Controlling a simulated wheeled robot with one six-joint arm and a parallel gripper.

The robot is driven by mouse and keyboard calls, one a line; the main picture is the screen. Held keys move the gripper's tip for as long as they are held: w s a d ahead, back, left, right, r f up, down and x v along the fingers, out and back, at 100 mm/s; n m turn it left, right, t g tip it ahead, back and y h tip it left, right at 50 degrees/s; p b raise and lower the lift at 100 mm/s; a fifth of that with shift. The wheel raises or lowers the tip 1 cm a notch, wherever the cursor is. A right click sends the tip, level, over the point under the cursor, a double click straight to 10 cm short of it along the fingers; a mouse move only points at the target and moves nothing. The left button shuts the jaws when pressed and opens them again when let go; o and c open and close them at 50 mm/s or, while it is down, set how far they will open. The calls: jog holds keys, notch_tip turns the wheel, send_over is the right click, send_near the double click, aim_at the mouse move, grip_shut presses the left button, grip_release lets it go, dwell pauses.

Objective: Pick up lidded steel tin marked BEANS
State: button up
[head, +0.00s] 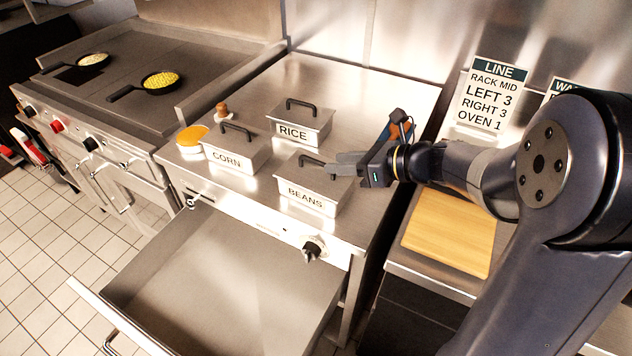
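The lidded steel tin marked BEANS (309,197) stands upright on the steel counter, nearest the front of three similar tins. Its lid has a dark arched handle (312,161). My gripper (337,167) reaches in from the right, low over the right part of this lid. Its grey fingertips are beside or around the right end of the handle; I cannot tell if they touch it. The fingers overlap in this view, so the gap between them is hidden.
Tins marked CORN (231,157) and RICE (298,128) stand close behind. A yellow-topped round item (192,137) is left of CORN. An open drawer (215,270) juts out below the counter. A wooden board (449,233) lies at right. Pans (161,81) sit on the griddle.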

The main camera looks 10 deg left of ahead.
aim_at(316, 160)
jog(key=shift+w+a+f, duration=0.2)
jog(key=shift+w+a, duration=0.15)
jog(key=shift+a, duration=0.2)
jog(key=x, duration=0.5)
jog(key=shift+s+a+r, duration=0.1)
jog(key=shift+s+a, duration=0.05)
grip_shut()
dwell(0.9)
